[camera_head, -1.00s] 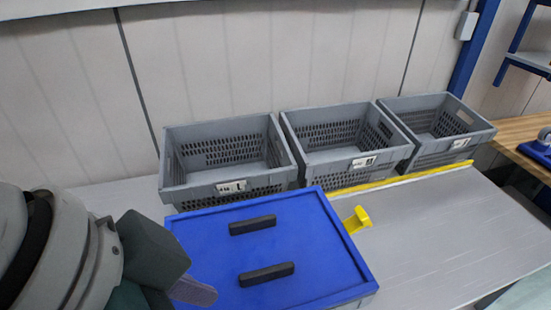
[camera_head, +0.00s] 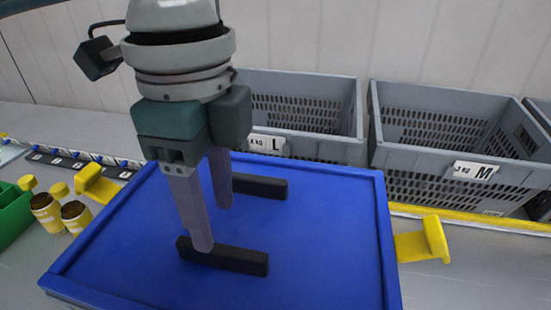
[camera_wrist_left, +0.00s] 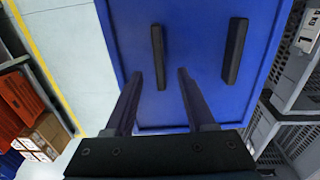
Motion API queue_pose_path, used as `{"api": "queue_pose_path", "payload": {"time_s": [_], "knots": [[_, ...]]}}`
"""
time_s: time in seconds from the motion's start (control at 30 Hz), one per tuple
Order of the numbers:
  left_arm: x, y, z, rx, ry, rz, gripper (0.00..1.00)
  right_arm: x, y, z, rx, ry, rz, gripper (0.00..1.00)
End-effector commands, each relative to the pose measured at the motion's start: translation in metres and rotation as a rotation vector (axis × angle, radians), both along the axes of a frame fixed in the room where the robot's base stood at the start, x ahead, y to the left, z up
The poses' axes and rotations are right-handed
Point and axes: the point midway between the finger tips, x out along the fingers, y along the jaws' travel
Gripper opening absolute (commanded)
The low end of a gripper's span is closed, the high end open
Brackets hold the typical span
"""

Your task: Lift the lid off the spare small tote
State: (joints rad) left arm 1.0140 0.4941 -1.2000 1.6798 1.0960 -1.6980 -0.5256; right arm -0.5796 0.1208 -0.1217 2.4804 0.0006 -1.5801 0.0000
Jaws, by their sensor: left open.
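The blue lid (camera_head: 315,235) lies flat on a tote, whose body is mostly hidden beneath it. The lid has two black bar handles, a near one (camera_head: 232,258) and a far one (camera_head: 262,187). My left gripper (camera_head: 213,227) points down over the lid, open and empty. One finger overlaps the near handle in the head view. In the left wrist view, the near handle (camera_wrist_left: 158,57) lines up between the open fingertips (camera_wrist_left: 158,73), and the far handle (camera_wrist_left: 235,50) is to their right. I cannot tell the exact height above the lid. My right gripper is not in view.
Grey perforated crates labelled L (camera_head: 290,85) and M (camera_head: 430,165) stand behind the lid. Yellow brackets flank it at left (camera_head: 97,184) and right (camera_head: 425,243). Yellow-capped bottles (camera_head: 45,208) and a green bin (camera_head: 12,215) are at the left.

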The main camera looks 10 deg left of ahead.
Motion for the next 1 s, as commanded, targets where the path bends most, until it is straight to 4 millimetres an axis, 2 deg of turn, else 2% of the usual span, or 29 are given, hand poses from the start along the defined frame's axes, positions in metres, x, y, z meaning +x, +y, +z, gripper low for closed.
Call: {"api": "queue_pose_path", "payload": {"time_s": [0.17, 0.3, 0.4, 0.7, 1.0], "knots": [[-0.001, 0.001, -0.015, 0.0, 0.002, -0.001, 0.55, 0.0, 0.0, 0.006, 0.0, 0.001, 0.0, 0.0], [-0.004, 0.003, -0.037, 0.001, 0.003, -0.001, 0.55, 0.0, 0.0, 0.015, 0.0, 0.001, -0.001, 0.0], [-0.003, 0.003, -0.052, 0.001, 0.001, 0.0, 0.55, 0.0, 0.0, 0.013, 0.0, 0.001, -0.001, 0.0], [-0.002, 0.002, -0.059, -0.001, -0.002, -0.002, 0.55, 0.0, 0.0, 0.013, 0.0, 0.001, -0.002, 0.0], [-0.002, 0.002, -0.059, -0.001, -0.002, -0.002, 0.22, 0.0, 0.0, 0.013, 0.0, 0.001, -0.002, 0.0]]}}
